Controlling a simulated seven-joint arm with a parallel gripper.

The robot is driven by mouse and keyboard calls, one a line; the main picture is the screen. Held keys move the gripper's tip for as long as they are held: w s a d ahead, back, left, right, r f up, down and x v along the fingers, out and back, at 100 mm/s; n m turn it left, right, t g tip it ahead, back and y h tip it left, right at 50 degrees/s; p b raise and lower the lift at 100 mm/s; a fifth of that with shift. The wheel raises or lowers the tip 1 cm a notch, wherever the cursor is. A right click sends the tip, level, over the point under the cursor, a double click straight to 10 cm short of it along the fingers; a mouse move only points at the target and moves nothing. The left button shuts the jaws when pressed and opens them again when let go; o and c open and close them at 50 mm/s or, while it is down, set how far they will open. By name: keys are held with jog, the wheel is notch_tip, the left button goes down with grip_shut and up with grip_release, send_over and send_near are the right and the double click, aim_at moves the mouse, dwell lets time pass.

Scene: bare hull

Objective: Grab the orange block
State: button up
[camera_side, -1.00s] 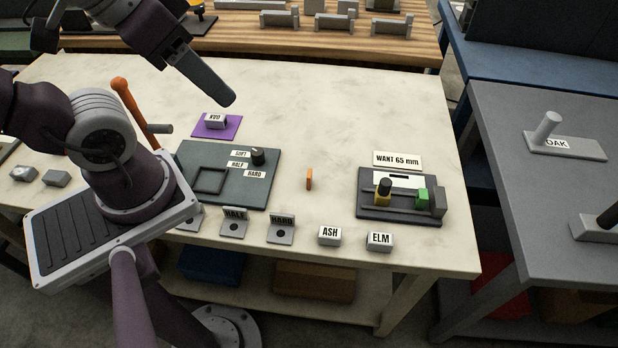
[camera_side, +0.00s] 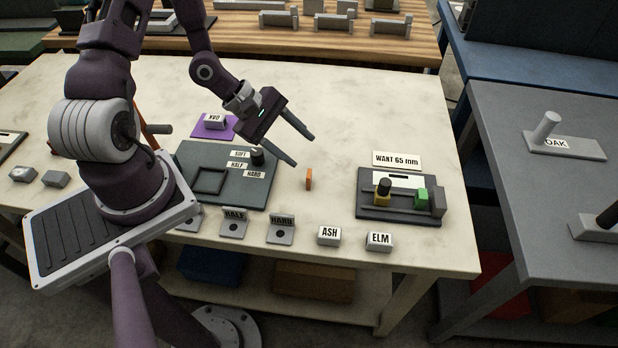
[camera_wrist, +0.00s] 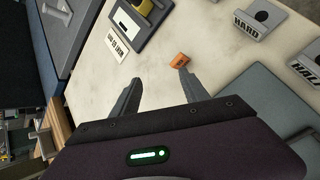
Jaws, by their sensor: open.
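The orange block (camera_side: 309,179) is small and stands alone on the pale table, between the dark green panel and the dark measuring fixture. It also shows in the wrist view (camera_wrist: 180,61), just beyond the tip of the right finger. My gripper (camera_side: 303,149) is open and empty, above the table to the upper left of the block, its fingers pointing down and right. In the wrist view my gripper (camera_wrist: 158,75) has its two fingers well apart, and the block is not between them.
The dark green panel (camera_side: 225,194) with a knob is left of the block. The fixture (camera_side: 400,213) with yellow and green parts is right, below a "WANT 65 mm" sign (camera_side: 398,160). Labelled blocks ASH (camera_side: 329,236) and ELM (camera_side: 379,242) stand in front. The table around the block is clear.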

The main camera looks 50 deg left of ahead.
aim_at(311, 175)
jog(key=d+n+t+h, duration=0.1)
jog(key=d+n+h, duration=0.1)
jog(key=n, duration=0.1)
jog(key=d+r+n+t+h, duration=0.1)
jog(key=d+n+t+h, duration=0.1)
jog(key=n, duration=0.2)
jog(key=shift+d+r, duration=0.1)
jog(key=shift+d, duration=0.05)
jog(key=shift+t, duration=0.3)
notch_tip(311, 175, down, 7)
jog(key=shift+d, duration=0.1)
jog(key=x, duration=0.3)
jog(key=shift+r, duration=0.2)
grip_shut()
